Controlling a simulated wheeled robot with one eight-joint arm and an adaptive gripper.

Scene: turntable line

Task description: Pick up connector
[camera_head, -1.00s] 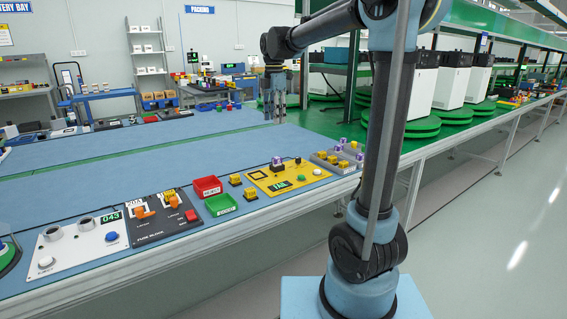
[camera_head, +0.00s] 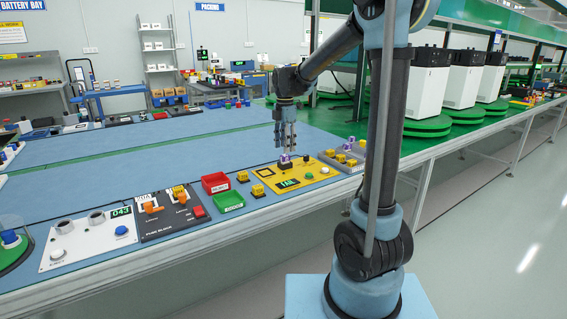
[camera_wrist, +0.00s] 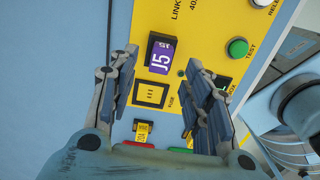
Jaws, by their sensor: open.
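A purple connector marked J5 (camera_wrist: 160,57) sits on a yellow panel (camera_wrist: 205,25). In the head view the purple connector (camera_head: 285,159) is at the back of the yellow panel (camera_head: 310,184), just below my fingertips. My gripper (camera_head: 287,148) points down above it, open and empty. In the wrist view my gripper (camera_wrist: 165,72) has its fingers spread, with the connector seen beyond and between the tips. The fingers appear apart from it. An empty dark square socket (camera_wrist: 150,94) is next to the connector on the panel. Part of the panel is hidden by the right finger.
A grey tray (camera_head: 326,158) with several purple and yellow connectors is right of the panel. Yellow connectors (camera_head: 257,190), a red bin (camera_head: 215,183) and a green bin (camera_head: 228,202) are left of it. A green button (camera_wrist: 238,48) is near the right finger.

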